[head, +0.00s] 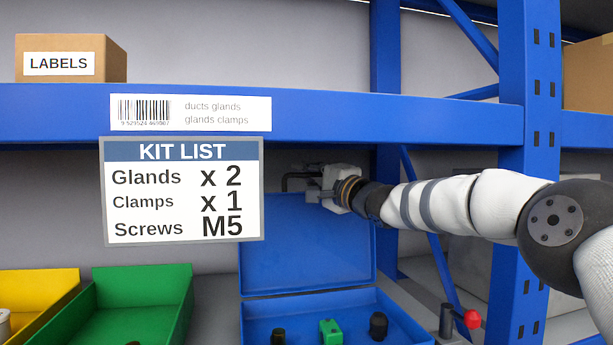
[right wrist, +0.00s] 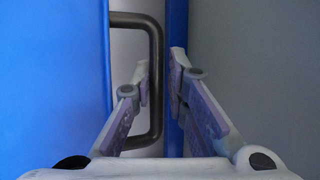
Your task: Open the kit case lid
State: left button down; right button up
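The blue kit case stands low in the head view, its tray rim (head: 262,325) in front. Its blue lid (head: 310,250) stands raised, about upright, behind the tray; the lid also fills the left of the right wrist view (right wrist: 50,80). A dark handle (head: 289,179) is on the lid's top edge, and its bar shows in the right wrist view (right wrist: 156,85). My right gripper (head: 313,186) is at this handle. In the right wrist view its fingers (right wrist: 160,70) are apart, one on each side of the bar, with a small gap. My left gripper is out of view.
A blue shelf beam (head: 330,118) runs just above the lid, and a KIT LIST sign (head: 183,190) hangs at its left. A blue upright (head: 515,260) stands behind my right arm. A green bin (head: 130,310), a yellow bin (head: 40,290) and a red-knobbed lever (head: 472,319) flank the case.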

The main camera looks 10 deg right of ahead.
jog(key=shift+o, duration=0.7)
jog(key=shift+s+d+f, duration=0.1)
jog(key=shift+s+d, duration=0.05)
jog(key=v, duration=1.1)
jog(key=shift+s, duration=0.3)
